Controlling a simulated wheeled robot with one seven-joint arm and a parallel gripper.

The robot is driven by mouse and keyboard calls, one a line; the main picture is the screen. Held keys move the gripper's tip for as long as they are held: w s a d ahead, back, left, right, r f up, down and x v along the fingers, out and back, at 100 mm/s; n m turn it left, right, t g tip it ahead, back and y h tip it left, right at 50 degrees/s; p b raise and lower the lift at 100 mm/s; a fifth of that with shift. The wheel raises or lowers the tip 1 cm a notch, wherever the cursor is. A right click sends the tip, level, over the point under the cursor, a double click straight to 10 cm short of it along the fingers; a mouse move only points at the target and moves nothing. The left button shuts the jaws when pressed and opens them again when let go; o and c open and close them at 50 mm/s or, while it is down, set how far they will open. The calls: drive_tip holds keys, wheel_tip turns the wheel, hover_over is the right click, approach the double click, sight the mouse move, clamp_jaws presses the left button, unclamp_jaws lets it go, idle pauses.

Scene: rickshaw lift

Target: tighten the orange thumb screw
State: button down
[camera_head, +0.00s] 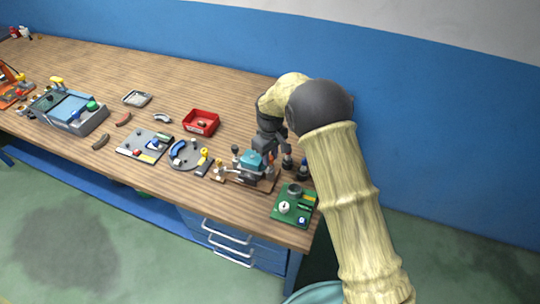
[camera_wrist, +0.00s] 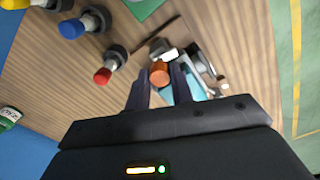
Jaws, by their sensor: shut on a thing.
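The orange thumb screw (camera_wrist: 159,73) shows its round head in the wrist view, between my two fingertips. My gripper (camera_wrist: 160,84) is shut on it, one dark finger on each side. A teal and grey device (camera_wrist: 194,88) lies just beyond and beside the fingers, partly hidden by them. In the head view my gripper (camera_head: 267,147) points down over this teal device (camera_head: 251,162), near the right end of the bench. The screw's shaft is hidden.
A red-topped knob (camera_wrist: 103,76) and a blue-topped knob (camera_wrist: 72,28) stand beside my fingers. A green box with dials (camera_head: 294,205) sits near the bench's front right corner. A red bin (camera_head: 215,126) and several parts lie to the left.

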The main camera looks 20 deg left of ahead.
drive_tip(key=m, duration=0.8)
drive_tip(key=shift+m, duration=0.3)
drive_tip(key=m, duration=0.3)
drive_tip(key=shift+m, duration=2.3)
drive_tip(key=c, duration=1.2)
unclamp_jaws()
drive_tip(key=shift+r, duration=0.1)
